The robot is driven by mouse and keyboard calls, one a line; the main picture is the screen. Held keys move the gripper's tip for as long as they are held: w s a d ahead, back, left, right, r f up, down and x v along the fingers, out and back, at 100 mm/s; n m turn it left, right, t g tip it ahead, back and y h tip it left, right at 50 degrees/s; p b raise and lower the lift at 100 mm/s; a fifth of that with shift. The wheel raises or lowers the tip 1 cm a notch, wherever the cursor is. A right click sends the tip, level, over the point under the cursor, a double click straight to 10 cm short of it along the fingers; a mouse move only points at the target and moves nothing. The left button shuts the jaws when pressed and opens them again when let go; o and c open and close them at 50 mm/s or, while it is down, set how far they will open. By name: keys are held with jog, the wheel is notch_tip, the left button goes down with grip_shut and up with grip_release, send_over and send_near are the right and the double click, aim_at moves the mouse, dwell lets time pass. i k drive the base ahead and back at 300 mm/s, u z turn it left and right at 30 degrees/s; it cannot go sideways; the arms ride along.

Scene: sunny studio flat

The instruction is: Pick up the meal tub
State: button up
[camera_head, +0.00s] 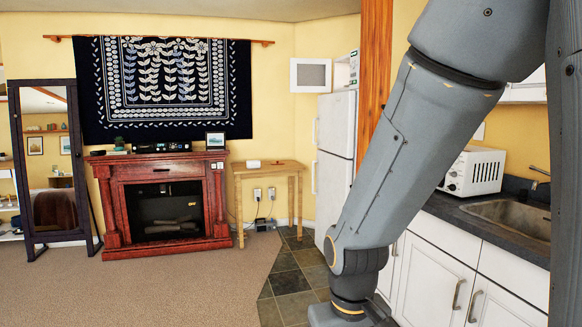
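A small white, low box-like thing (253,164) sits on top of a small wooden table (272,170) against the back wall. It is too small to tell whether it is the meal tub. I see nothing else that I can clearly name as the tub. My grey arm crosses the right half of the view and runs down to the bottom edge. My gripper is out of view below that edge, far from the wooden table.
A red-brown fireplace (116,205) stands left of the table, and a standing mirror (52,165) further left. A white fridge (335,145) stands right of it. A microwave (473,171) and a sink (520,214) are on the right counter. The carpet (170,285) is clear.

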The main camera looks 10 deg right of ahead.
aim_at(253, 164)
jog(key=u, duration=0.2)
jog(key=i, duration=4.6)
jog(key=z, duration=0.65)
jog(key=i, duration=1.75)
jog(key=z, duration=0.55)
jog(key=i, duration=0.7)
jog(key=u, duration=0.05)
